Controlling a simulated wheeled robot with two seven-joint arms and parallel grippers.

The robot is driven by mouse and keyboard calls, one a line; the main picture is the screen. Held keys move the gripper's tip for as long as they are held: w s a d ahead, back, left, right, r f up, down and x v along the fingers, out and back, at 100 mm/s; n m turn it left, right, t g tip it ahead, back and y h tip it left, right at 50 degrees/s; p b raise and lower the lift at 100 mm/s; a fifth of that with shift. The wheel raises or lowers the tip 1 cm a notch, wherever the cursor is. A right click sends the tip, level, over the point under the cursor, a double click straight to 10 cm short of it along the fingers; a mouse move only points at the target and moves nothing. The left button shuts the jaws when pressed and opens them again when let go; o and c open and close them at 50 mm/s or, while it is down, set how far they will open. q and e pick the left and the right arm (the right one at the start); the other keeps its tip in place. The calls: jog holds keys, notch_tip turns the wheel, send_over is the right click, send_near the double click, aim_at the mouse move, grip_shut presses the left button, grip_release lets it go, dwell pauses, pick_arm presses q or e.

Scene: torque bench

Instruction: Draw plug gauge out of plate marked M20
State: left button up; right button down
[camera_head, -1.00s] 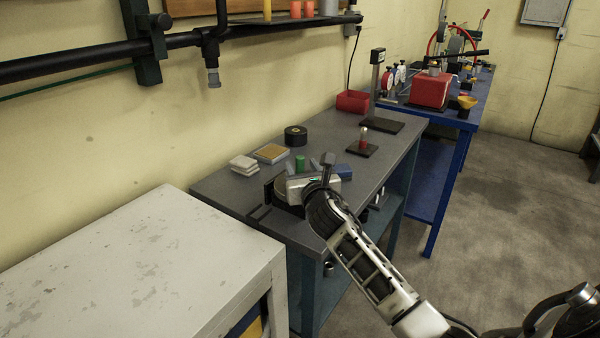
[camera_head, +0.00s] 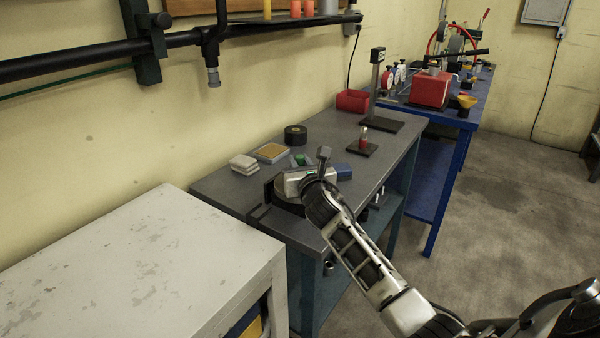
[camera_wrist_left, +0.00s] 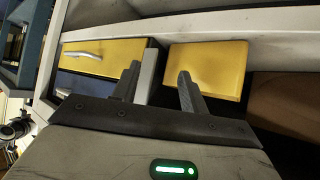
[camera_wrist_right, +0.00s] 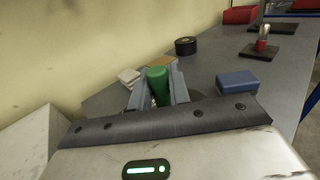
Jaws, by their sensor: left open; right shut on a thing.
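The plug gauge shows as a green cylindrical handle (camera_wrist_right: 158,84) in the right wrist view, between the two grey fingers of my right gripper (camera_wrist_right: 154,76), which is shut on it. In the head view the green handle (camera_head: 300,160) shows just behind my right gripper's pale body, over the near end of the grey bench. The gauge's lower end and the M20 plate are hidden or cannot be made out; no marking is readable. My left gripper (camera_wrist_left: 160,72) is open and empty in the left wrist view, facing yellow drawer fronts; it is out of the head view.
A blue block (camera_wrist_right: 237,81) lies right of the gripper. White blocks (camera_head: 243,163), a tan-topped tray (camera_head: 270,152) and a black round roll (camera_head: 296,135) lie behind. A small red-based post (camera_head: 364,140) and a tall stand (camera_head: 376,85) are farther along. A pale cabinet (camera_head: 130,265) stands left.

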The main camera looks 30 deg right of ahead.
aim_at(300, 155)
jog(key=shift+r, duration=0.55)
jog(key=shift+r, duration=0.1)
jog(key=shift+r+p, duration=0.35)
jog(key=shift+r, duration=0.1)
jog(key=shift+r, duration=0.7)
jog(key=shift+r, duration=0.7)
jog(key=shift+r, duration=0.75)
